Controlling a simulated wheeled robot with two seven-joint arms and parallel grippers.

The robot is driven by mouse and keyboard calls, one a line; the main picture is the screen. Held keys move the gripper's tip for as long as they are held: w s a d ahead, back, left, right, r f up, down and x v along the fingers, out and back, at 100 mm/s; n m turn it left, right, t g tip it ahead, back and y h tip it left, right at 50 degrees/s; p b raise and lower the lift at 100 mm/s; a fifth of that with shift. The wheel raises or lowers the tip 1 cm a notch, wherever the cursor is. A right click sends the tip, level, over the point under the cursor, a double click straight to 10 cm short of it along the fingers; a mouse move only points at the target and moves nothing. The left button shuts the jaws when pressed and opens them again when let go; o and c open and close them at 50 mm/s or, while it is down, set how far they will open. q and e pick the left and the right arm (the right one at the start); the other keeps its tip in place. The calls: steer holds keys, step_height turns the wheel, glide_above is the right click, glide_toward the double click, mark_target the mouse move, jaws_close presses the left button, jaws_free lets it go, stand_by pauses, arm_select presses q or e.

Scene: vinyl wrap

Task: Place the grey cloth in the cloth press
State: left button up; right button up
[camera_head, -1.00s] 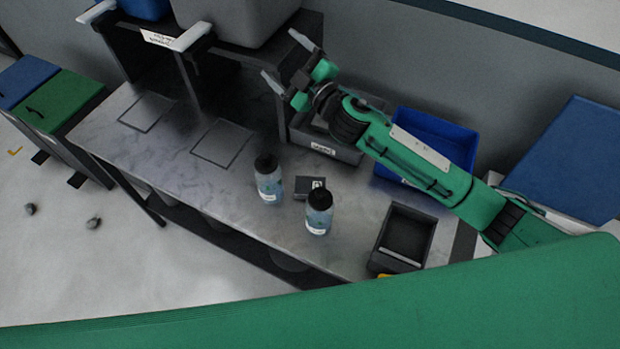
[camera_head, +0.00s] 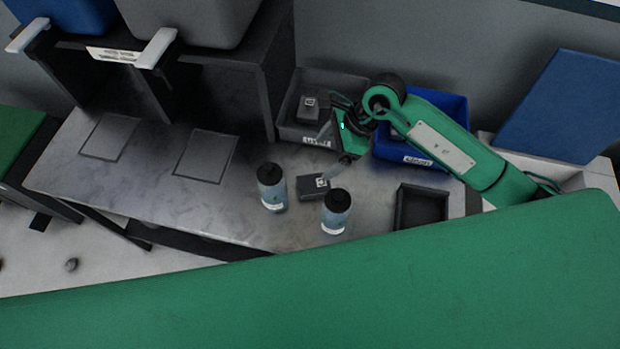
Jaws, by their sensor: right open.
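A small dark grey block-like piece with a white mark (camera_head: 313,188) lies on the table between two bottles; it may be the folded grey cloth. A similar grey piece (camera_head: 308,108) sits in the grey bin (camera_head: 290,134) behind it. I cannot tell for sure which thing is the cloth press; a dark open tray (camera_head: 421,208) stands at the right of the table. My right gripper (camera_head: 329,152) is open and empty, its fingers pointing left and down, above and behind the piece on the table. It appears apart from it. My left gripper is not in view.
Two clear bottles with black caps, one on the left (camera_head: 272,190) and one on the right (camera_head: 336,213), stand close to the piece. A blue bin (camera_head: 423,160) is partly behind my right arm. A dark shelf (camera_head: 225,85) carries bins. The left tabletop (camera_head: 150,180) is mostly clear.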

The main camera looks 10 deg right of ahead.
steer(key=d+f+h, duration=0.1)
steer(key=d+h, duration=0.1)
steer(key=d, duration=0.1)
steer(key=p, duration=0.2)
glide_above(315, 183)
steer(key=d, duration=0.2)
steer(key=shift+n, duration=0.3)
steer(key=f, duration=0.8)
steer(key=shift+s+d, duration=0.1)
steer(key=shift+d, duration=0.1)
steer(key=shift+a+f+p, duration=0.2)
steer(key=shift+f+p, duration=0.1)
steer(key=shift+p, duration=0.3)
steer(key=p+x, duration=0.2)
steer(key=x, duration=0.2)
steer(key=shift+a, duration=0.1)
steer(key=shift+f, duration=0.35)
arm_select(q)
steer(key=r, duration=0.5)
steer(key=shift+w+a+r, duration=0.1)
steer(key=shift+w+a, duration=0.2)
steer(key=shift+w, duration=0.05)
arm_select(e)
steer(key=shift+c, duration=0.5)
steer(key=c, duration=1.1)
